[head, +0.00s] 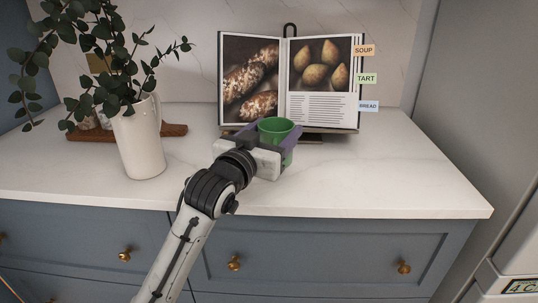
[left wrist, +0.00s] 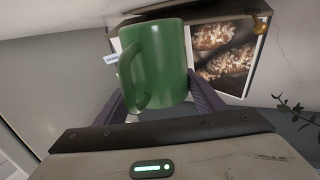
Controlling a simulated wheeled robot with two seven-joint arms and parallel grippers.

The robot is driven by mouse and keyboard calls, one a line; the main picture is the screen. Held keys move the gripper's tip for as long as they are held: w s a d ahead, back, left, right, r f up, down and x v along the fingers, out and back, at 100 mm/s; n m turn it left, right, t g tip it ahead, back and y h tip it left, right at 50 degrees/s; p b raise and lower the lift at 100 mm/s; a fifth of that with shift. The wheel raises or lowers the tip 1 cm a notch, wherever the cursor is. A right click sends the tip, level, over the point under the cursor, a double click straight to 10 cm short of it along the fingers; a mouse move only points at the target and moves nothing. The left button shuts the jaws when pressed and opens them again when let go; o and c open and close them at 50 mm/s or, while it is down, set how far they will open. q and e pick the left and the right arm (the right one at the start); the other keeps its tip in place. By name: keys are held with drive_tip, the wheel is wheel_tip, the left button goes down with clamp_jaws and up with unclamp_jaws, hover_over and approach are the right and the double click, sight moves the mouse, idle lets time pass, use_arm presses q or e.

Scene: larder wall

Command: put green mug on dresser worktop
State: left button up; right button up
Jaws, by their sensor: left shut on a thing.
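The green mug (head: 276,128) is over the white dresser worktop (head: 380,180), in front of the open cookbook. My left gripper (head: 268,139) is shut on the mug, with its purple fingers on either side of it. In the left wrist view the mug (left wrist: 158,62) sits between the two fingers (left wrist: 160,95), its handle toward the left of that view. I cannot tell whether the mug's base touches the worktop, as the gripper hides part of it. My right gripper is not in view.
The open cookbook (head: 320,103) on a stand is close behind the mug. A white pitcher (head: 140,140) with leafy stems stands at the left, before a wooden board (head: 174,130). The worktop's right part is clear up to its edge.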

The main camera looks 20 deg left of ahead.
use_arm(q)
drive_tip(key=shift+a+f, duration=0.1)
drive_tip(key=shift+f, duration=2.05)
drive_tip(key=shift+b, duration=0.3)
drive_tip(key=shift+f, duration=0.15)
drive_tip(key=o, duration=1.3)
drive_tip(key=s+a, duration=0.1)
drive_tip(key=s, duration=1.1)
drive_tip(key=shift+a, duration=0.2)
